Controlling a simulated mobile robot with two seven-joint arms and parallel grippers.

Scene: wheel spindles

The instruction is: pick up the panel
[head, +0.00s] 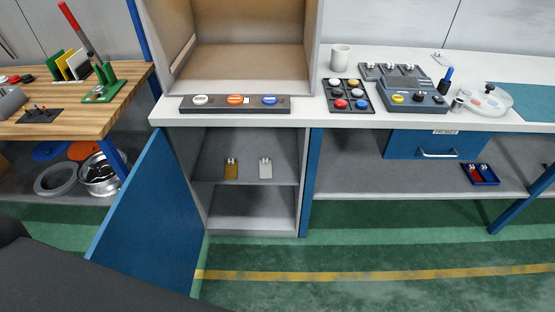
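A long dark panel (220,106) with a white, an orange and a blue round button on it lies on the front of the white counter, below the open brown box. I cannot tell for sure that this is the task's panel. A grey control box (422,104) with a yellow button and several knobs also stands on the counter to the right. Neither of my grippers is in view.
A blue cabinet door (150,215) stands open under the counter. Inside, a brown tag (231,170) and a grey tag (265,170) rest on a shelf. A dark tray (350,84) of coloured buttons sits right of the panel. A wooden bench (85,125) stands left.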

